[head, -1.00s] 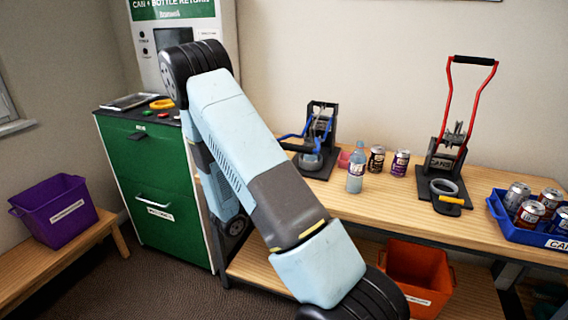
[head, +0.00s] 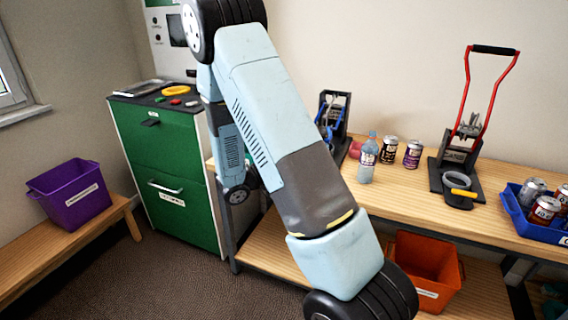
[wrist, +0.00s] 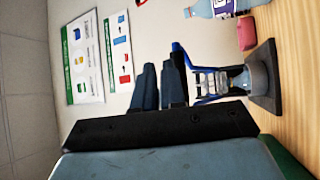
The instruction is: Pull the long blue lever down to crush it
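The blue-lever crusher (head: 334,112) stands at the back of the wooden bench in the head view, partly hidden behind my arm. In the head view my gripper is hidden.
A clear bottle (head: 367,158), two cans (head: 413,154) and a pink object (head: 355,149) stand by the crusher. A red-handled crusher (head: 462,150) and a blue tray (head: 520,220) of cans are further right. An orange bin (head: 425,270) sits below; a green cabinet (head: 160,180) stands left.

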